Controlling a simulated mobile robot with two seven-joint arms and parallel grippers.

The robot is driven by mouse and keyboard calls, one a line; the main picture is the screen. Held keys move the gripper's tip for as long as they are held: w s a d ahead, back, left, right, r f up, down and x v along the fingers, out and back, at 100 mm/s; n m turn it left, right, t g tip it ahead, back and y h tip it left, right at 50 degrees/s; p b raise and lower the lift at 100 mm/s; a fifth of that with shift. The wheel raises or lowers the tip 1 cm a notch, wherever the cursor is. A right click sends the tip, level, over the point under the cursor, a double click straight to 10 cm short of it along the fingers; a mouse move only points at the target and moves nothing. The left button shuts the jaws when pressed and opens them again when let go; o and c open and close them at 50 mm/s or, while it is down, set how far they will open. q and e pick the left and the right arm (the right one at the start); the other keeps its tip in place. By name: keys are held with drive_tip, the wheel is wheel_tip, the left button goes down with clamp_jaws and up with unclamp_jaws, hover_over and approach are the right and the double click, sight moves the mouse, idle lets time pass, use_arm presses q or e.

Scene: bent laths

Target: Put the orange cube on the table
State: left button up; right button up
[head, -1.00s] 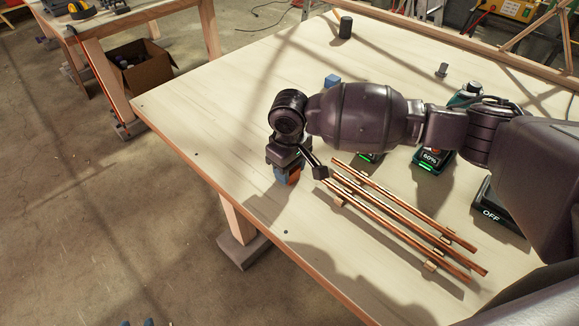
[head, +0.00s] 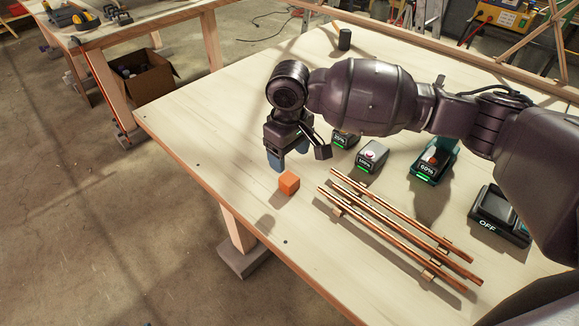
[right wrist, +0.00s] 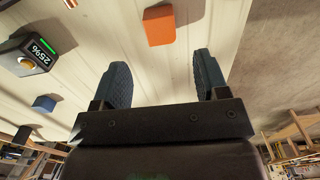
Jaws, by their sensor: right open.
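The orange cube (head: 289,182) rests on the light wooden table (head: 215,130), near its left front edge. It also shows in the right wrist view (right wrist: 159,25), beyond the fingertips and apart from them. My right gripper (head: 289,163) is above and just behind the cube, open and empty. In the right wrist view its two dark pads (right wrist: 160,75) are spread wide with bare table between them. My left gripper is not in view.
Devices with green displays (head: 371,156) and a box marked OFF (head: 500,214) stand farther right. A dark cylinder (head: 344,39) stands at the back. Table around the cube is clear.

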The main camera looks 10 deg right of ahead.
drive_tip(key=shift+r, duration=1.8)
